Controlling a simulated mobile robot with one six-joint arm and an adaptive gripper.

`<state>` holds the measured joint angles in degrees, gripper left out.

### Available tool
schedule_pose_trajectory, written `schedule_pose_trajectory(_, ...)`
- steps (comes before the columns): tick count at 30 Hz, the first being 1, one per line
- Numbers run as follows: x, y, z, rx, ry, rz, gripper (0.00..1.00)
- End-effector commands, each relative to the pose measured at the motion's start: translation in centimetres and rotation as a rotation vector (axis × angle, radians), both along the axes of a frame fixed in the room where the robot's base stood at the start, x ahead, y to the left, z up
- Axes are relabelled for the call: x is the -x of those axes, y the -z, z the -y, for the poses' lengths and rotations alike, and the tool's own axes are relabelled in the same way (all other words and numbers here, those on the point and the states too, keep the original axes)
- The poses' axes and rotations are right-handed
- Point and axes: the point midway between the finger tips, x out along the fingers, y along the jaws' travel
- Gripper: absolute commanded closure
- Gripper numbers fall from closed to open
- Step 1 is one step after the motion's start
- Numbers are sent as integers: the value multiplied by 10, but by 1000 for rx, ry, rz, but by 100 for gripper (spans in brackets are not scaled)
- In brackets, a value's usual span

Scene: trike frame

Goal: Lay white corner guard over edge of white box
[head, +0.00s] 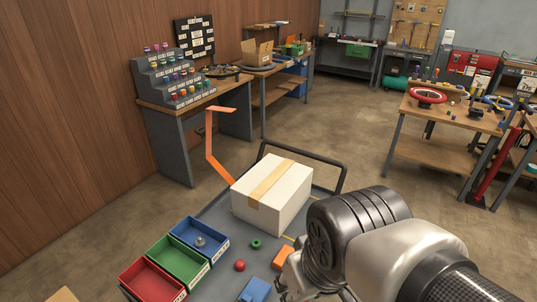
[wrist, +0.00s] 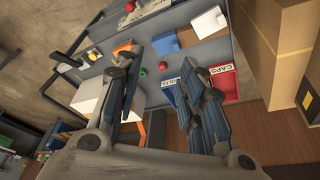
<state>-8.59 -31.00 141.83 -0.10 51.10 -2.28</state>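The white box (head: 272,194), with a tan tape strip over its top, sits on the grey cart top. In the wrist view a white face (wrist: 92,93) at left, partly behind a finger, looks like this box. A small white piece (wrist: 209,22) lies on the grey surface at the top right of the wrist view; it may be the white corner guard, but its shape is not clear. My gripper (wrist: 162,80) is open, with its fingers wide apart and nothing between them. In the head view my arm hides part of the cart, and the fingertips do not show.
Red (head: 152,283), green (head: 178,260) and blue (head: 203,238) bins stand at the cart's left. A green ring (head: 255,244), red ball (head: 240,265), orange block (head: 282,257) and blue block (head: 255,290) lie before the box. An orange bracket (head: 211,150) rises behind; a black handle (head: 312,157) edges the cart.

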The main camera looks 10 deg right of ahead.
Motion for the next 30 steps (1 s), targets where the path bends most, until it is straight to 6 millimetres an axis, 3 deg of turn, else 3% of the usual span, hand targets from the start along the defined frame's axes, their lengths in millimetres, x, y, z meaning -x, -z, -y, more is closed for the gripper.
schedule_pose_trajectory(3,19,-10,24,-14,118,59,64)
schedule_pose_trajectory(7,30,-14,35,-20,180,87,64)
schedule_pose_trajectory(19,33,-14,37,-21,191,91,64)
schedule_pose_trajectory(25,32,-14,37,-21,190,91,50)
schedule_pose_trajectory(30,32,-14,37,-21,190,91,60)
